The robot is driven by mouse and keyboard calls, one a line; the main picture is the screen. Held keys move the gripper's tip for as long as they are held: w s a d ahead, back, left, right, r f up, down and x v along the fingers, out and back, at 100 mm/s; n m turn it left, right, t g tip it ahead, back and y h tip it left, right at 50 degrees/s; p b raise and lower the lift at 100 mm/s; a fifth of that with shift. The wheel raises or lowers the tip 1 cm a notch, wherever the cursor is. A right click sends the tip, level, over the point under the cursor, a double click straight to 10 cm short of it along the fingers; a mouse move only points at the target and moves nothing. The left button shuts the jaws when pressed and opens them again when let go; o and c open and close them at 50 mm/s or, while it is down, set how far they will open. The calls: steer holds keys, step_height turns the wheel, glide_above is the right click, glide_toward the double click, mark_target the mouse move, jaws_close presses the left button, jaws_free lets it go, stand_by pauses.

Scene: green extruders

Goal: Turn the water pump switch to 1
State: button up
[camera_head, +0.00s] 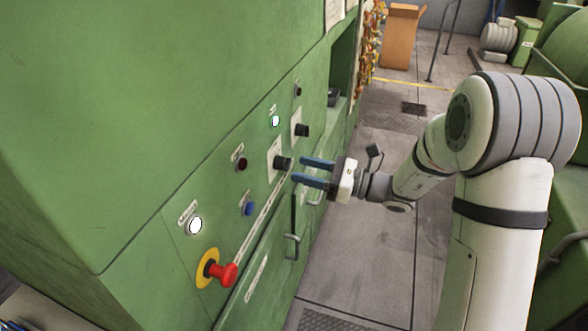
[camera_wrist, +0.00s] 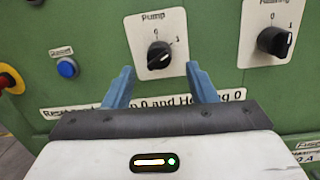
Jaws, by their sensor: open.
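The pump switch (camera_wrist: 159,56) is a black rotary knob on a white plate (camera_wrist: 174,26) marked "Pump", with 0 at the top and 1 at the upper right. The knob looks tilted, and I cannot tell surely which mark it points to. The switch also shows in the head view (camera_head: 283,163) on the green panel. My gripper (camera_head: 309,172) is open, its two blue fingers pointing at the switch, apart from it with nothing between them. In the wrist view the fingers (camera_wrist: 159,84) stand left and right of the knob, lower in the picture.
A second black knob (camera_wrist: 274,41), marked as heating, sits to the right. A blue button (camera_wrist: 67,67) and a red emergency stop (camera_head: 225,274) on a yellow ring are on the left. A bent handle (camera_head: 292,245) sticks out below the panel. The floor (camera_head: 375,255) beside the cabinet is clear.

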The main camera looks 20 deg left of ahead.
steer(key=d, duration=0.3)
steer(key=shift+s+d+f, duration=0.1)
steer(key=shift+d+f, duration=0.05)
steer(key=shift+d, duration=0.15)
steer(key=s+d+n+g+h, duration=0.25)
steer(key=s+n+h, duration=0.2)
steer(key=s, duration=0.25)
steer(key=s+d+n+g+h, duration=0.1)
steer(key=s+d+n+h, duration=0.3)
steer(key=s+n, duration=0.25)
steer(key=s+d+n+t+h, duration=0.3)
steer(key=d+n+h, duration=0.1)
steer(key=d, duration=0.4)
steer(key=s+d+n+t+h, duration=0.3)
steer(key=d+h, duration=0.3)
steer(key=d, duration=0.2)
steer(key=shift+d+n, duration=0.3)
steer(key=shift+n, duration=0.4)
steer(key=shift+s+h, duration=0.1)
steer(key=shift+h, duration=0.15)
